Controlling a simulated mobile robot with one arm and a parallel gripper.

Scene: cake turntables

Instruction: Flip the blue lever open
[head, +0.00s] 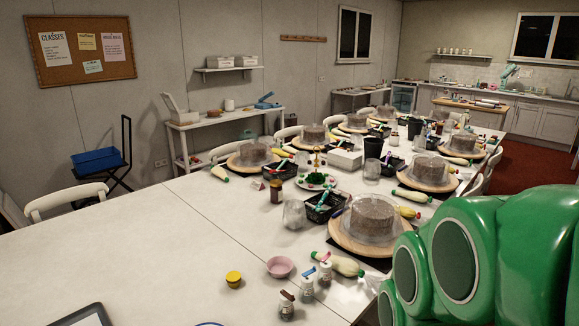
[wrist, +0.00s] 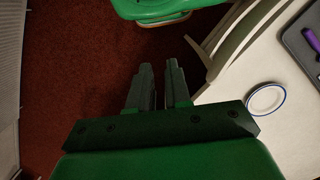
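A small blue object with a raised part (head: 267,102) lies on the white side table by the back wall in the head view. It may be the blue lever, but it is too small to tell its shape or whether it is open. My gripper (wrist: 158,85) shows in the wrist view, its two dark fingers apart with nothing between them. It points at red carpet beside a white table and is not near the blue object. The gripper is not visible in the head view, where my green arm fills the lower right.
A long white table (head: 130,255) spans the front, with cakes on turntables, bottles and bowls. White chairs, one at the left (head: 65,200), stand along it. In the wrist view, a chair (wrist: 225,45) and plate (wrist: 266,99) are right.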

